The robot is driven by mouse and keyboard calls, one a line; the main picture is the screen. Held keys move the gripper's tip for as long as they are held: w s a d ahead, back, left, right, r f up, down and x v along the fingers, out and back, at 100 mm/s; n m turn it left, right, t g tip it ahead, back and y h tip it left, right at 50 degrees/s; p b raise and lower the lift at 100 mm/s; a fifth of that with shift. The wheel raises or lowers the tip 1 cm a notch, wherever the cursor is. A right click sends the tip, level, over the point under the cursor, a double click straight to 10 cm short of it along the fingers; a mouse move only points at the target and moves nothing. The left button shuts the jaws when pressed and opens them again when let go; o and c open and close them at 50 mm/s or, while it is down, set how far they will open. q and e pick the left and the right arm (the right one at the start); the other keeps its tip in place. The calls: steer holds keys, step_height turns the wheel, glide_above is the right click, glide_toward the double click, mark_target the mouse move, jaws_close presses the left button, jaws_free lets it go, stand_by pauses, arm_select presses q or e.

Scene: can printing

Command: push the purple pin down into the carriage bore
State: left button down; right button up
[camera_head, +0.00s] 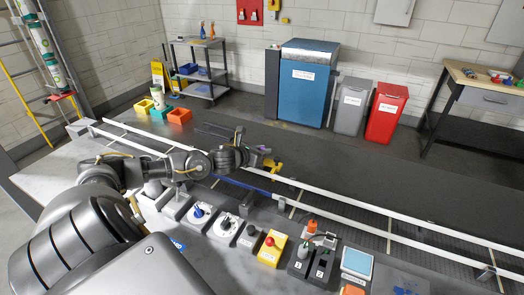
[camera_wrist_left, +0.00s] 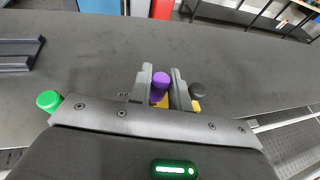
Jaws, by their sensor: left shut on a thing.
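My left gripper (camera_head: 262,154) reaches over the conveyor from the left in the head view. In the left wrist view its two grey fingers (camera_wrist_left: 162,90) are closed around the purple pin (camera_wrist_left: 160,80), whose rounded top shows between them. A yellow part, seemingly the carriage (camera_head: 272,166), shows just beyond the gripper; yellow also shows under the fingers in the left wrist view (camera_wrist_left: 162,103). The bore and the pin's lower end are hidden, so I cannot tell how deep the pin sits. My right gripper is not in view.
A green round-topped piece (camera_wrist_left: 49,100) and a black one (camera_wrist_left: 197,90) flank the fingers. A dark bracket (camera_wrist_left: 20,55) lies on the dark surface at left. White rails (camera_head: 330,204) run alongside; a control row with a red button (camera_head: 269,241) stands in front.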

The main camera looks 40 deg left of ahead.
arm_select(q)
steer(key=shift+f+b, duration=0.75)
steer(key=shift+f, duration=0.05)
steer(key=shift+r, duration=0.2)
steer(key=shift+r+p, duration=1)
steer(key=shift+r, duration=0.2)
steer(key=shift+b, duration=0.7)
stand_by(1.0)
steer(key=shift+f+b, duration=1.45)
steer(key=shift+b, duration=0.15)
steer(key=c, duration=1.6)
jaws_free()
steer(key=shift+r, duration=0.1)
steer(key=o, duration=0.4)
steer(key=shift+c, duration=0.2)
